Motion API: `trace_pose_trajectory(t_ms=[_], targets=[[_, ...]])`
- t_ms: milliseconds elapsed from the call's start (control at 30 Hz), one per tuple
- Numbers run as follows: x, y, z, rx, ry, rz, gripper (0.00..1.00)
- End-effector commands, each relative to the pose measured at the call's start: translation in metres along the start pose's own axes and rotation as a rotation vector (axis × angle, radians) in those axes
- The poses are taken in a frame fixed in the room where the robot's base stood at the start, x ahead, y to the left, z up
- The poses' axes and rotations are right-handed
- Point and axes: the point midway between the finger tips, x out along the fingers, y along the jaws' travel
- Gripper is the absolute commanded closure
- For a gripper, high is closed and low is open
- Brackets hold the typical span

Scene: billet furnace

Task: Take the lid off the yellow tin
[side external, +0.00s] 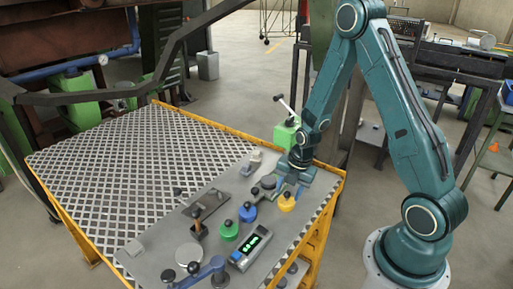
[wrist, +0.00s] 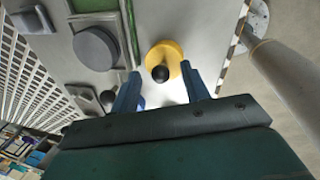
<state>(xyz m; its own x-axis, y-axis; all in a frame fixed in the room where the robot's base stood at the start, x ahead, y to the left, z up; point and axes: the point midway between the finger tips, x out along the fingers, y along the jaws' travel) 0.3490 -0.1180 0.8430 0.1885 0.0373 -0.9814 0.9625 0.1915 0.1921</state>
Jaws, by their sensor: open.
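The yellow tin (side external: 287,202) stands on the grey plate of the work table, near its right edge, with a dark round knob on its lid. The tin also shows in the wrist view (wrist: 171,52), its black knob (wrist: 160,74) facing the camera. My gripper (wrist: 162,80) is open, with its two blue fingers apart and the knob in the gap between them in the picture. In the side view my gripper (side external: 291,190) is beside and just behind the tin. Nothing is held. I cannot tell the exact height of the fingertips above the lid.
A blue tin (side external: 248,212) and a green tin (side external: 229,231), both with dark knobs, stand left of the yellow one. A device with a green display (side external: 251,246) lies in front. A dark grey disc (wrist: 97,47) is left in the wrist view. Patterned plate (side external: 120,150) lies clear.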

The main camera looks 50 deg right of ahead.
Motion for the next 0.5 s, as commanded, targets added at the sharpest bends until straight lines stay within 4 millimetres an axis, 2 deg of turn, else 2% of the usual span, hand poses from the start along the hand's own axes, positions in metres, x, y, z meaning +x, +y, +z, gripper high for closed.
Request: trace_pose_trajectory(t_ms=[167, 500], targets=[[0.0083, -0.0004, -0.0003, 0.0, 0.001, -0.001, 0.54], [0.0087, -0.0003, -0.0001, 0.0, 0.0, 0.0, 0.54]])
